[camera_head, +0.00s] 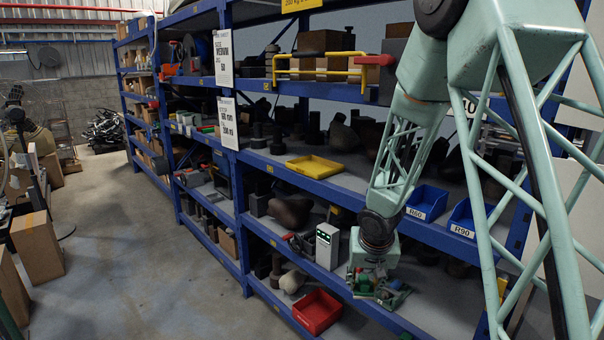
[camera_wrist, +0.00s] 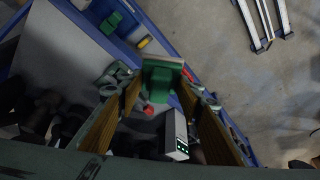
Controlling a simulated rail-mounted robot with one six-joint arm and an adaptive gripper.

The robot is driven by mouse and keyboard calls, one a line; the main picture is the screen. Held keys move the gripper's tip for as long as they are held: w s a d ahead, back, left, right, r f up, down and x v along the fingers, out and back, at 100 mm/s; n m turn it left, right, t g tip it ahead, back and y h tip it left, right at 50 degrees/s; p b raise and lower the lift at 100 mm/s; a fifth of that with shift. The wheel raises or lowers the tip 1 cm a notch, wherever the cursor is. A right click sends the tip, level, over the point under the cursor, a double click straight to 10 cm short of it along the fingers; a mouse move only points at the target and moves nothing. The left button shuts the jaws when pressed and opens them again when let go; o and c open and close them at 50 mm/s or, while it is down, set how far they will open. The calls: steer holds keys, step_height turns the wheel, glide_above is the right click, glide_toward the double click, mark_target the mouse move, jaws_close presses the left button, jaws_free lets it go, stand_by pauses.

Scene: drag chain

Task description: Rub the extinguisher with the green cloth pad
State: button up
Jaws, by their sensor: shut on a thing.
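My gripper (camera_head: 376,292) is low over the front of a lower shelf, at the right of the head view. In the wrist view its two brown-faced fingers are shut on a green pad (camera_wrist: 160,82), which shows between them. In the head view green (camera_head: 364,284) shows at the fingers, partly covered by them. A small red part (camera_wrist: 148,109) shows just below the pad in the wrist view. It may belong to the extinguisher, but most of it is hidden, and I cannot tell whether the pad touches it. No whole extinguisher is clear in either view.
A white box with green lights (camera_head: 327,246) stands close left of my gripper; it also shows in the wrist view (camera_wrist: 176,136). A red bin (camera_head: 317,312) sits lower. Blue bins (camera_head: 427,202) and a yellow tray (camera_head: 313,167) are on the shelf above. The aisle floor (camera_head: 150,250) is open.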

mark_target(370, 289)
steer(key=shift+s+d+f+n, duration=0.1)
steer(key=shift+d+f+n, duration=0.15)
steer(key=shift+f, duration=0.3)
steer(key=shift+d+f+n, duration=0.15)
steer(key=shift+d+f, duration=0.15)
steer(key=shift+f, duration=0.25)
steer(key=shift+d+f, duration=0.4)
steer(key=shift+f, duration=0.1)
steer(key=shift+f, duration=0.1)
stand_by(0.4)
steer(key=s+f, duration=0.7)
steer(key=f, duration=0.1)
steer(key=shift+f, duration=0.3)
steer(key=shift+r, duration=0.15)
